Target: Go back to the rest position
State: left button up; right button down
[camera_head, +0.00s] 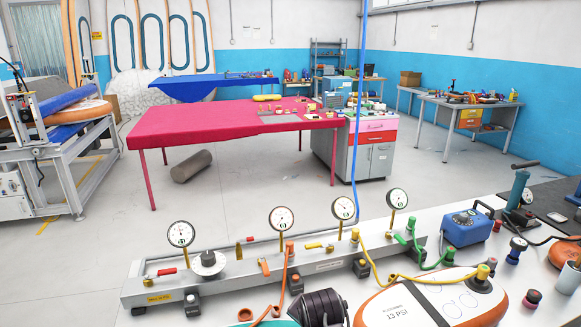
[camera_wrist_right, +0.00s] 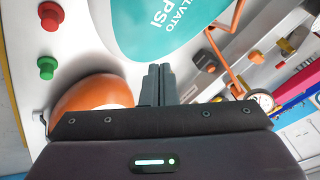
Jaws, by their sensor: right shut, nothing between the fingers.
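My right gripper (camera_wrist_right: 160,82) shows in the right wrist view, its two dark fingers together with nothing between them. It is over the worktable, beside an orange rounded board edge (camera_wrist_right: 90,95) and near a teal panel with white lettering (camera_wrist_right: 150,25). The fingers appear apart from the panel, though the exact gap is hard to judge.
A gauge rail (camera_head: 330,262) with several round dials lies along the white worktable (camera_head: 470,250). Red (camera_wrist_right: 50,16) and green (camera_wrist_right: 47,67) knobs show left of my right gripper.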

jog(key=s+d+f+n+g, duration=0.1)
jog(key=s+d+n, duration=0.5)
jog(key=s, duration=0.6)
jog(key=s+d+f+n+g, duration=0.1)
jog(key=s+d+n, duration=0.3)
jog(key=s+d, duration=0.65)
jog(key=s+a+f+g, duration=0.1)
jog(key=s+f, duration=0.1)
jog(key=f, duration=1.3)
jog(key=s+a+f+g, duration=0.1)
jog(key=f, duration=1.3)
jog(key=s+d+f, duration=0.2)
jog(key=s+f, duration=0.8)
jog(key=s+d+f+g+b, duration=0.1)
jog(key=s+f, duration=0.9)
jog(key=shift+s+d+f, duration=0.2)
jog(key=shift+s+d, duration=0.05)
jog(key=shift+d, duration=0.15)
